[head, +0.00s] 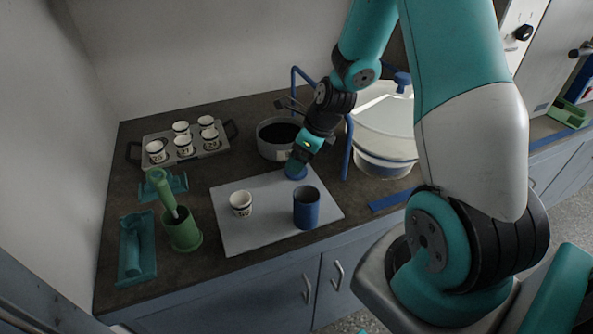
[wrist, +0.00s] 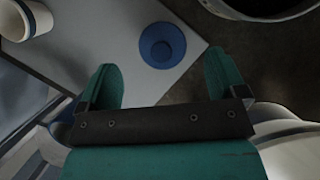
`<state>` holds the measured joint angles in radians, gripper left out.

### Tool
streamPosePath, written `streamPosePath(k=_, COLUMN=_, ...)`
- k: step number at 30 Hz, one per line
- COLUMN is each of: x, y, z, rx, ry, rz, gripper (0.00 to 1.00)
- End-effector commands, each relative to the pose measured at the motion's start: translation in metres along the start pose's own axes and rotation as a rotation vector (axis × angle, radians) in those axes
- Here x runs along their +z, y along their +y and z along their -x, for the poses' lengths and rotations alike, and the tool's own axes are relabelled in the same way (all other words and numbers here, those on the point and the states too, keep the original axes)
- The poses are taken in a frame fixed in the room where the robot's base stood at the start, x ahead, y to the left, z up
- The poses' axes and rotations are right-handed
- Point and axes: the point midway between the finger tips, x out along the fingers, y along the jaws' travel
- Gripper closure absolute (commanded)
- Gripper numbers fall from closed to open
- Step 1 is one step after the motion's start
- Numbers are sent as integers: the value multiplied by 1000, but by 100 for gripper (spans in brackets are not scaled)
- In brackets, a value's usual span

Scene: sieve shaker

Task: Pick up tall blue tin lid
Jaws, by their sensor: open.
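The blue lid (head: 297,174) is a small round disc with a knob, lying on the grey mat (head: 262,188) near its back right edge. In the wrist view the lid (wrist: 162,45) lies ahead of my gripper (wrist: 162,85), roughly in line with the gap between the fingers and apart from them. My gripper is open and empty. In the head view my gripper (head: 294,163) is just above the lid and partly hides it. The tall blue tin (head: 306,210) stands upright and open-topped at the mat's front right.
A white cup (head: 241,204) stands on the mat, left of the tin. A dark-filled pan (head: 277,152) is behind the lid, beside a blue-framed shaker (head: 347,150). A tray (head: 212,152) of several cups, a green mortar (head: 182,232) and a green stand (head: 136,262) are at left.

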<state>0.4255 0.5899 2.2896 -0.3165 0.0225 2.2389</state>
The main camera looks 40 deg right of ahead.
Motion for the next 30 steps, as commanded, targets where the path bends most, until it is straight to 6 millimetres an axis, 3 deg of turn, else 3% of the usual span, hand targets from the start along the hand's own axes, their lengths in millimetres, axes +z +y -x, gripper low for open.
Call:
streamPosePath(k=6, x=0, y=0, z=-33, rx=3, ry=3, rz=1, gripper=9)
streamPosePath(k=15, x=0, y=-1, z=-40, rx=0, ry=1, rz=0, gripper=9)
streamPosePath(k=16, x=0, y=-1, z=-40, rx=1, ry=1, rz=0, gripper=12)
streamPosePath(k=22, x=0, y=-1, z=-39, rx=1, ry=1, rz=0, gripper=58)
streamPosePath(k=30, x=0, y=-1, z=-39, rx=1, ry=1, rz=0, gripper=60)
